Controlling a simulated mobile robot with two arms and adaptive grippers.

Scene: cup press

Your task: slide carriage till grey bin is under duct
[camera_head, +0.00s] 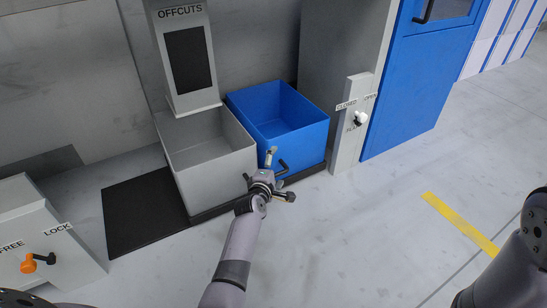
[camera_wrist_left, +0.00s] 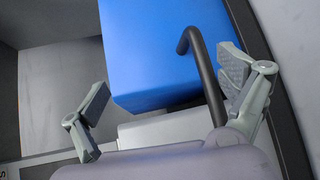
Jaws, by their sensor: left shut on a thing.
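The grey bin (camera_head: 212,150) and the blue bin (camera_head: 282,120) stand side by side on a low dark carriage (camera_head: 205,216). The grey bin is on the left, with its back edge at the foot of the grey duct (camera_head: 185,60) marked OFFCUTS. My left gripper (camera_head: 274,170) is at the carriage front, near the inner corner of the two bins. In the left wrist view, the black bent handle (camera_wrist_left: 208,78) runs between the fingers of my left gripper (camera_wrist_left: 165,78), close to the right finger. My right gripper is out of view.
A dark strip (camera_head: 140,212) lies bare left of the grey bin. A grey box (camera_head: 45,235) at lower left carries a lever marked FREE and LOCK. A post (camera_head: 350,130) with a CLOSED/OPEN knob stands right of the blue bin, beside a blue door (camera_head: 425,75).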

